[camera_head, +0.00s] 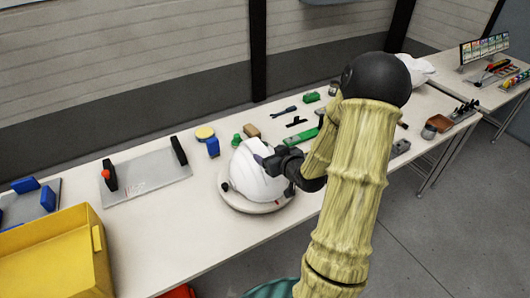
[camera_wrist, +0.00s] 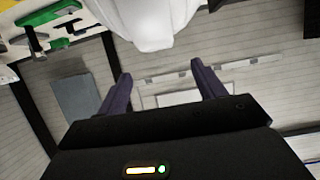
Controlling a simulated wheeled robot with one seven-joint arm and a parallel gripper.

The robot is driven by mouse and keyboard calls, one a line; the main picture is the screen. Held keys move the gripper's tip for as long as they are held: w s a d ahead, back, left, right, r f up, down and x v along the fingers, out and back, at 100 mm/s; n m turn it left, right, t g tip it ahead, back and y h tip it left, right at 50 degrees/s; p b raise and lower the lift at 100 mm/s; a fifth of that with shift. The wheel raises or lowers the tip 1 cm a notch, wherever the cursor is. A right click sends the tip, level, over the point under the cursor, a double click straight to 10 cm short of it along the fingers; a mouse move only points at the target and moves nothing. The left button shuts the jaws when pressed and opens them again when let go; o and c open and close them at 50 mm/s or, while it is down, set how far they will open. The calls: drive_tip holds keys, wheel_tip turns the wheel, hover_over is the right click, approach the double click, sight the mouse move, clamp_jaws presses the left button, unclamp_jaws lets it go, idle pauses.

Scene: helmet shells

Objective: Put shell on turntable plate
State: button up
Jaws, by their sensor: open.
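The white helmet shell (camera_head: 252,173) sits upright on the round, pale turntable plate (camera_head: 246,206) near the front edge of the table. My gripper (camera_head: 268,160) is at the shell's upper right side, where it hides part of the shell. In the wrist view my gripper's two fingers (camera_wrist: 162,86) are spread apart with nothing between them. The shell (camera_wrist: 147,22) shows at the top of that view, beyond the fingertips. Whether a finger touches the shell is not clear.
A yellow bin (camera_head: 55,262) stands at the front left. A grey plate with black uprights (camera_head: 146,180) lies left of the turntable. Another white shell (camera_head: 416,69) is at the far right.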

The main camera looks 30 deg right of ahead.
drive_tip(key=shift+v, duration=0.85)
drive_tip(key=s+a+r+g, duration=0.2)
drive_tip(key=s+a+g, duration=0.9)
drive_tip(key=s+a, duration=0.5)
drive_tip(key=shift+a+r, duration=0.2)
drive_tip(key=shift+a, duration=0.75)
